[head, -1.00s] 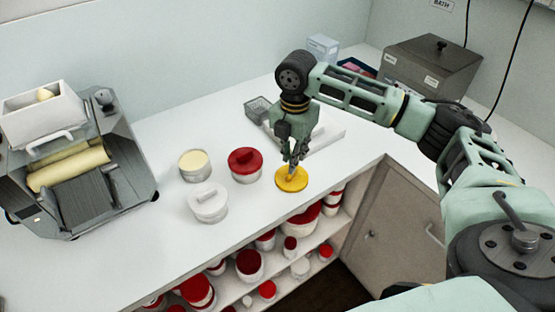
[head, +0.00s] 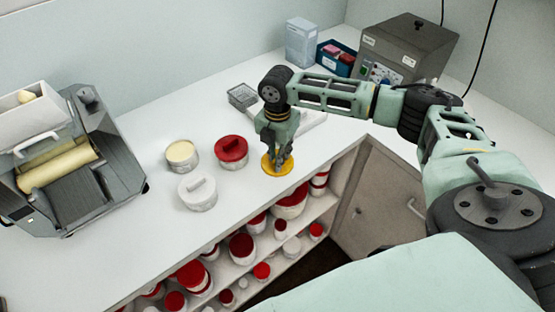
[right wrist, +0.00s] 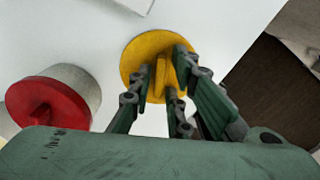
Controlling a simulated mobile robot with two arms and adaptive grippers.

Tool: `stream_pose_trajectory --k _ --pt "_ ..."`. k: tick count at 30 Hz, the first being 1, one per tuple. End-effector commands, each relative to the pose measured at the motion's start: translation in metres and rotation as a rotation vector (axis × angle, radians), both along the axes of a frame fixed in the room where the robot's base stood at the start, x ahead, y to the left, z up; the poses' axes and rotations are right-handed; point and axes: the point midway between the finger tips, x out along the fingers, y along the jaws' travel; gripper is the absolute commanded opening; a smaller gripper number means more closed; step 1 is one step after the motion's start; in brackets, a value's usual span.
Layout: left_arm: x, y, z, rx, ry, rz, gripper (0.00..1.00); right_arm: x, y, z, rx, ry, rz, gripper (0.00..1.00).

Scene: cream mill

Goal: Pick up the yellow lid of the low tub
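The round yellow lid (head: 270,170) lies flat near the front edge of the white worktop, to the right of a red-lidded tub. Any tub under it is hardly visible. Its raised grip bar shows in the right wrist view (right wrist: 162,75). My right gripper (head: 278,160) is low over the lid, pointing down. In the right wrist view its fingers (right wrist: 163,72) stand on either side of the bar, with narrow gaps, and look open. My left gripper is not in view.
A red-lidded tub (head: 231,151), a white-lidded tub (head: 198,192) and an open cream-filled tub (head: 182,155) stand left of the lid. A roller mill (head: 70,165) stands far left. Shelves below hold several tubs.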

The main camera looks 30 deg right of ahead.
Motion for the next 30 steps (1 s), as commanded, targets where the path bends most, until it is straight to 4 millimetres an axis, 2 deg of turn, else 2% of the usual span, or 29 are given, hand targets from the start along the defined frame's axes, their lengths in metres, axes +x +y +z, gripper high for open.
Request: stream_pose_trajectory --k 1,6,11,19,23,27,30 --pt "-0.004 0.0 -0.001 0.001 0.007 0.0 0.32 0.0 0.0 0.0 0.0 0.0 0.0 0.14" --pt "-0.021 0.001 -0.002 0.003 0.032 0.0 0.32 0.0 0.0 0.0 0.0 0.0 0.0 0.0" --pt "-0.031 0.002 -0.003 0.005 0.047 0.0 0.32 0.0 0.0 0.001 0.0 0.0 0.0 0.0" --pt "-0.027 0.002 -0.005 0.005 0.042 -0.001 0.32 0.0 0.0 0.005 0.0 -0.001 -0.001 0.0" --pt "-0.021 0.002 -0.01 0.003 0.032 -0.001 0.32 0.001 0.0 0.017 0.001 -0.003 -0.001 0.0" --pt "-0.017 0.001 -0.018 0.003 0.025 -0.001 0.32 0.002 0.0 0.04 0.001 -0.005 -0.001 0.0" --pt "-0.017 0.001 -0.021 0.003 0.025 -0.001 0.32 -0.017 -0.007 0.049 0.0 0.001 -0.001 0.0"
